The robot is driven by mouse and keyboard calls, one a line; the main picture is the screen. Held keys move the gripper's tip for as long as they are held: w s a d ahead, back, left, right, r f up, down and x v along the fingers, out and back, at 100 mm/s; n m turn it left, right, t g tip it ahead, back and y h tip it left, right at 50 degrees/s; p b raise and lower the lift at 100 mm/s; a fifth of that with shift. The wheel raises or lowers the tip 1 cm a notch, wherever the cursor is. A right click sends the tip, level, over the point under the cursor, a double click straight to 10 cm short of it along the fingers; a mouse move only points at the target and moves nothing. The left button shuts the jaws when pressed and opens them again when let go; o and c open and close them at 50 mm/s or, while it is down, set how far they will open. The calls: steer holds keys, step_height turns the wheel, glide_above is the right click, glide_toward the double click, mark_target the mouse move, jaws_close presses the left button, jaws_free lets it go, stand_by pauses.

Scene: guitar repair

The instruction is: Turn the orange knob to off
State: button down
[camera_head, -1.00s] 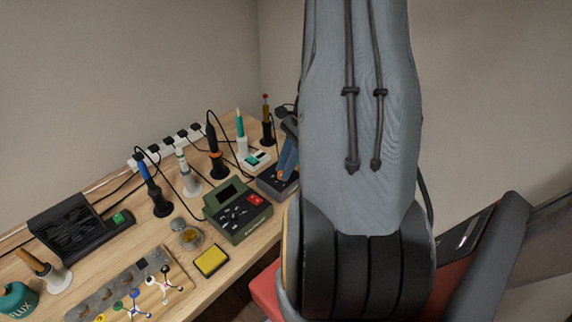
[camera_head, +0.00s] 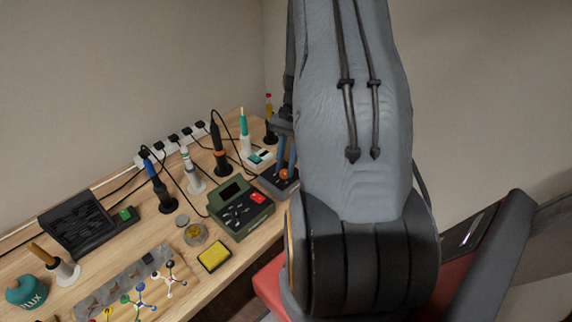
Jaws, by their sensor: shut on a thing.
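The orange knob (camera_head: 284,174) sits on top of a small dark grey-blue station (camera_head: 269,184) near the front right of the workbench. My gripper (camera_head: 284,167) reaches down from above, its two blue-grey fingers standing on either side of the knob, shut on it. My large grey arm hides the right side of the station. The knob is small here, and I cannot tell which way its mark points.
A green station with a red button (camera_head: 240,209) stands just left of the knob's station. Several soldering irons in holders, such as a blue one (camera_head: 159,190), line the wooden bench (camera_head: 222,262). A yellow sponge (camera_head: 214,257) lies near the front edge.

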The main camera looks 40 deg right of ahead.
steer(key=shift+a, duration=0.1)
stand_by(0.3)
steer(key=c, duration=1.8)
jaws_free()
steer(key=b+v, duration=0.2)
steer(key=v, duration=0.6)
steer(key=shift+s, duration=0.1)
steer(key=s+a+r+n+t+h, duration=0.1)
steer(key=s+a+r+n+h, duration=0.1)
steer(key=a+n, duration=0.5)
steer(key=s+a+r+n+t+h, duration=0.2)
steer(key=a+n, duration=0.5)
steer(key=a, duration=1.3)
steer(key=shift+s+a+r+n, duration=0.3)
steer(key=shift+r+n, duration=0.1)
steer(key=shift+r, duration=0.5)
